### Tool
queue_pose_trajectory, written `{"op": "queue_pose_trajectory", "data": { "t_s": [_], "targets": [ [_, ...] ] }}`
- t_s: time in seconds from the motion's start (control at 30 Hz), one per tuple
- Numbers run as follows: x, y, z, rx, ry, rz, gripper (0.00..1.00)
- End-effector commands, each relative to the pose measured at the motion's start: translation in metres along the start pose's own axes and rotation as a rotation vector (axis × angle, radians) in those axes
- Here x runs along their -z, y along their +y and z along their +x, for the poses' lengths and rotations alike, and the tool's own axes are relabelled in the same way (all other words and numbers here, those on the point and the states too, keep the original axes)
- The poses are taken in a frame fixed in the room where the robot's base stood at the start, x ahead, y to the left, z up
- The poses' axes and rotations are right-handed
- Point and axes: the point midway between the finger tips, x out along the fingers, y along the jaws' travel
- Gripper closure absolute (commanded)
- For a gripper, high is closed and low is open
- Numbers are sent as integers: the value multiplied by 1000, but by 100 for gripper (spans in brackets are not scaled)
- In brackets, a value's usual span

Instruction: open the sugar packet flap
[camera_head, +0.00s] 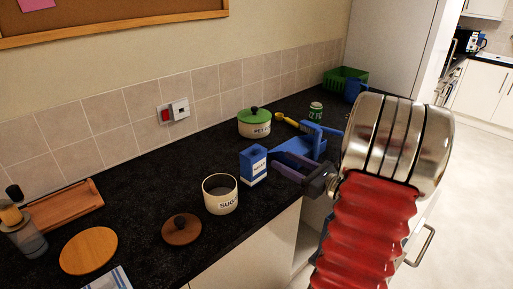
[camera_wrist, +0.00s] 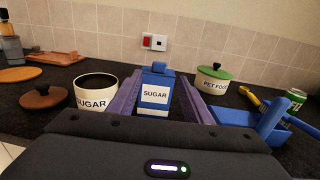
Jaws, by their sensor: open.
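The sugar packet (camera_head: 253,165) is a small upright blue box with a white label, standing on the dark worktop. In the wrist view the packet (camera_wrist: 155,95) faces me, with "SUGAR" on its label. A small blue piece (camera_wrist: 158,67) sticks up at its top; I cannot tell how far the flap is folded. My gripper (camera_head: 276,165) is at the packet's right in the head view. In the wrist view its purple fingers (camera_wrist: 157,92) are open and spread either side of the packet, with gaps showing. Nothing is held.
An open cream sugar pot (camera_head: 220,196) stands left of the packet, with a brown lid (camera_head: 181,230) in front. A green-lidded pet food pot (camera_head: 254,124) is behind. A blue tray-like object (camera_head: 311,146) and a green can (camera_head: 316,109) are to the right.

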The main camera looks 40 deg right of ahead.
Motion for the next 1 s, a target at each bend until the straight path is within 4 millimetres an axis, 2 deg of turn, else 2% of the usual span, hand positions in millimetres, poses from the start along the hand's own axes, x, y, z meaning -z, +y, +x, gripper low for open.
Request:
{"op": "queue_pose_trajectory", "data": {
  "t_s": [0.73, 1.0],
  "targets": [
    [0, 2, 105, -5, 1, 0, 55],
    [0, 0, 128, -1, 0, -1, 55]
  ]
}}
